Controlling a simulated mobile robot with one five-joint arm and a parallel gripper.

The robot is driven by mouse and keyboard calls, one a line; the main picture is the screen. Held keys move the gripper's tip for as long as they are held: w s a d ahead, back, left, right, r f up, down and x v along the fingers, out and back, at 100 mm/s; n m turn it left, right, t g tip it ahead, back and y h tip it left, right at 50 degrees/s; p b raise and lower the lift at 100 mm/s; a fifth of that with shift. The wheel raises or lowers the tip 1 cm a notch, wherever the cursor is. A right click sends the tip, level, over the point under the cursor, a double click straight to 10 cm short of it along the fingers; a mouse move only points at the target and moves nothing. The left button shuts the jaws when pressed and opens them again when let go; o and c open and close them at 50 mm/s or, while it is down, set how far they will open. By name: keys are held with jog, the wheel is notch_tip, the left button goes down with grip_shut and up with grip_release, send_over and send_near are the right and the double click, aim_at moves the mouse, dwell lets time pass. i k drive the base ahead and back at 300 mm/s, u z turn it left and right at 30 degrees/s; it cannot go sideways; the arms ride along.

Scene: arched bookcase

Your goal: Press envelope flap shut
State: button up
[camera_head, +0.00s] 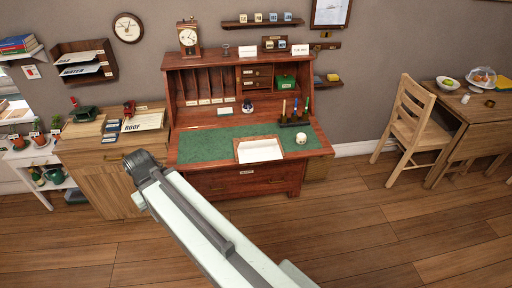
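The envelope (261,150) appears as a white, open-looking shape with a brown border, lying near the front edge of the desk's green writing surface. At this size I cannot tell its flap clearly from its body. My arm reaches up from the bottom right to a dark joint left of the desk, in front of the light wooden cabinet. A small pale part of mine shows below that joint. I cannot make out the gripper's fingers; they seem hidden behind the arm or too small to see. Nothing of mine touches the envelope.
A white round cup or jar (301,138) stands right of the envelope on the red-brown desk (214,184). A wooden chair (413,122) stands right. The wooden floor (350,225) before the desk is clear.

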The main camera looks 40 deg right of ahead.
aim_at(270, 142)
jog(key=z, duration=0.1)
jog(key=i, duration=0.9)
jog(key=u, duration=0.1)
